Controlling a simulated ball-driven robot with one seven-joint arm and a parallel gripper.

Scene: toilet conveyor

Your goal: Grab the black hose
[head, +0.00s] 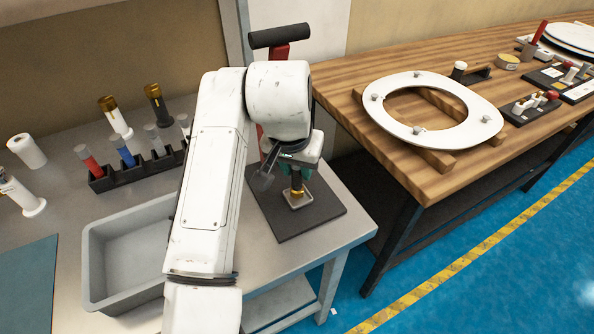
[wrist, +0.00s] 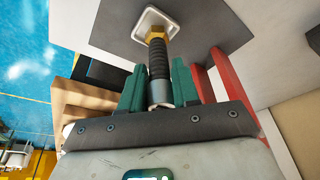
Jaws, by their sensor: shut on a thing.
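The black hose (wrist: 158,62) is short and ribbed, with a brass nut (wrist: 156,36) at its far end. It stands upright at a pale square plate (head: 297,200) on a dark mat (head: 318,214) on the grey table. The plate also shows in the wrist view (wrist: 143,22). My gripper (wrist: 158,80) has its green fingers on both sides of the hose and is shut on it. In the head view my gripper (head: 297,172) is at the upper part of the hose, and my arm hides some of that area.
A grey bin (head: 112,262) and a black rack of tubes (head: 140,168) stand left of my arm. A red stand with a black bar (head: 280,36) rises behind the mat. A wooden bench with a white toilet seat (head: 390,88) is at right.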

